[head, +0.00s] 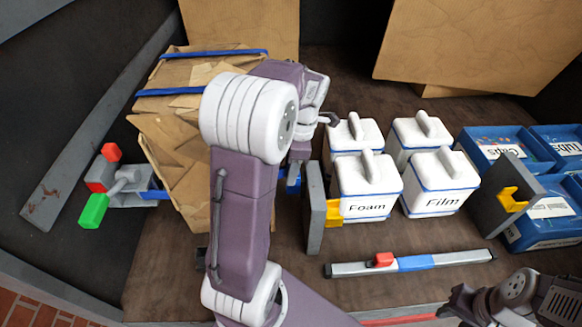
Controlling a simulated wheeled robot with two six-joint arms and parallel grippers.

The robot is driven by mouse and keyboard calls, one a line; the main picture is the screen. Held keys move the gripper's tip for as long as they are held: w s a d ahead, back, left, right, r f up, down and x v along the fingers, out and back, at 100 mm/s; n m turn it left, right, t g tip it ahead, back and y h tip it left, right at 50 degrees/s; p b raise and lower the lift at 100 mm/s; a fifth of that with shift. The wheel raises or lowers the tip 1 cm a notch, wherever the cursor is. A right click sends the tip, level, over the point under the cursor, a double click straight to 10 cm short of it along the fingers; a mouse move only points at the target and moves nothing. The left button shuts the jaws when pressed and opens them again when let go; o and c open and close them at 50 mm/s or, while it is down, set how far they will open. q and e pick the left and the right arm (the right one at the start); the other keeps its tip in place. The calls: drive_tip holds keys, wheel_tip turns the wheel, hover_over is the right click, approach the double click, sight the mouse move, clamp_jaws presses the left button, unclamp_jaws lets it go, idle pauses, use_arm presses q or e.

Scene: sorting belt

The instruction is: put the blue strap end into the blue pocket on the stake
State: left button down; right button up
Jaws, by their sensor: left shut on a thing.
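A brown cardboard bale (172,128) stands at the left with blue straps (205,53) across its top. My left gripper (294,176) is shut beside the bale's right side, at the blue strap end (292,188); my own arm hides much of the grip. A grey stake (316,208) stands just right of it, with a yellow pocket (334,212) on its right side. Whether the blue there is partly the stake's blue pocket, I cannot tell. My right gripper (448,308) is low at the right, its fingers unclear.
White lidded boxes (366,205), some marked Foam and Film, stand right of the stake. Blue bins (480,140) and a second grey stake (490,195) are further right. A grey bar (460,259) with a red slider lies in front. A red-and-green clamp (122,182) is left of the bale.

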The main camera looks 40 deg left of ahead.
use_arm(q)
drive_tip(key=shift+f, duration=0.3)
drive_tip(key=c, duration=0.6)
unclamp_jaws()
drive_tip(key=shift+r, duration=0.1)
drive_tip(key=shift+c, duration=0.2)
drive_tip(key=shift+r, duration=0.4)
drive_tip(key=r, duration=0.5)
drive_tip(key=d+r+b, duration=0.1)
drive_tip(key=r, duration=0.2)
drive_tip(key=shift+w+r, duration=0.15)
drive_tip(key=shift+w, duration=0.25)
